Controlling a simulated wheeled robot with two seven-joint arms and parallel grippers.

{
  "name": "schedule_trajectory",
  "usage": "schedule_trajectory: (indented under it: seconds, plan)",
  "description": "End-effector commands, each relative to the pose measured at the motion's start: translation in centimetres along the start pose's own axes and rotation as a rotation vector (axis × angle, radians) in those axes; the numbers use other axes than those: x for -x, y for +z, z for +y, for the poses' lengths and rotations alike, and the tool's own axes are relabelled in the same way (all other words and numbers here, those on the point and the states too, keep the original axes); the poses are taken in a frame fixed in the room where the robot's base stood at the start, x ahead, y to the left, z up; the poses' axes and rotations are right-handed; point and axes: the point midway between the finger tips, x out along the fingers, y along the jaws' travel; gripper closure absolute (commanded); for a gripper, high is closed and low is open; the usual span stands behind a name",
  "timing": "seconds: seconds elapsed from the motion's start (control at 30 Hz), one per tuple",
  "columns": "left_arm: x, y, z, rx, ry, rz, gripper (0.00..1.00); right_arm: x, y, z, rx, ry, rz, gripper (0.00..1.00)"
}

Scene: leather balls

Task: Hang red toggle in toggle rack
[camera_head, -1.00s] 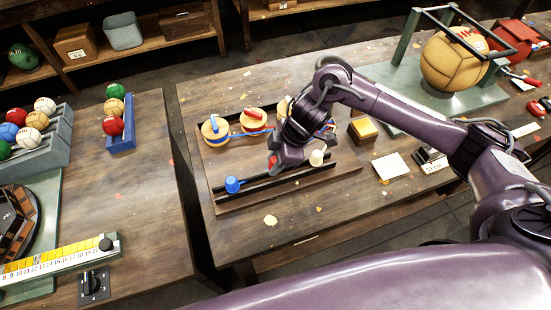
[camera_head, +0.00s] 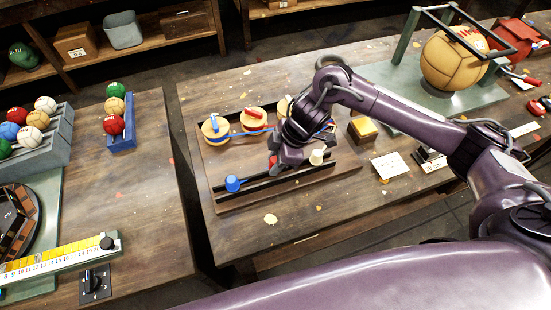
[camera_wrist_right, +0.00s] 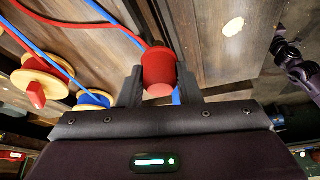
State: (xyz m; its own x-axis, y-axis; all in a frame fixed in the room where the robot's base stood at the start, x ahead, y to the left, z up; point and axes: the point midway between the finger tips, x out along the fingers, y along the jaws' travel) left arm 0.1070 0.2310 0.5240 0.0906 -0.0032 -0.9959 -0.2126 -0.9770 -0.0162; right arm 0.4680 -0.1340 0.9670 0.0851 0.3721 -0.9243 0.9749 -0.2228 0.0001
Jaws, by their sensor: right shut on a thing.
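The red toggle (camera_wrist_right: 159,72) is between the two fingers of my right gripper (camera_wrist_right: 160,88) in the right wrist view, with a red cord running from it. In the head view the right gripper (camera_head: 276,163) is low over the toggle rack (camera_head: 300,177), a pair of dark rails on a wooden board. Only a bit of the red toggle (camera_head: 272,162) shows there, beside the gripper. A blue toggle (camera_head: 232,183) sits at the rack's left part, and a white toggle (camera_head: 317,157) sits to the right of the gripper. Whether the red toggle touches the rails is hidden. My left gripper is out of view.
Spools with a blue winding (camera_head: 215,128) and a red winding (camera_head: 254,119) stand behind the rack; a third is partly hidden by my arm. The table's front strip is mostly clear.

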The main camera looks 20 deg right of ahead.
Motion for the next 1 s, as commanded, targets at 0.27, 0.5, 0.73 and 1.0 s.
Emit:
schedule_trajectory:
  seconds: [0.27, 0.5, 0.73, 1.0]
  plan:
    - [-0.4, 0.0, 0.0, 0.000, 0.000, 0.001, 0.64, -0.8, 0.3, 0.0, 0.000, -0.001, 0.000, 0.89]
    - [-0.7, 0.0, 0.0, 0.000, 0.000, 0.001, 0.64, -1.2, 0.5, 0.0, -0.001, -0.001, 0.000, 0.89]
    - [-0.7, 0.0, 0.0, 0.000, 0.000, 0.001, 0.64, -1.2, 0.5, 0.0, -0.001, 0.000, 0.000, 0.89]
    - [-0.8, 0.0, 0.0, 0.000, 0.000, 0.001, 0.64, -1.4, 0.6, 0.0, -0.001, 0.000, 0.000, 0.89]
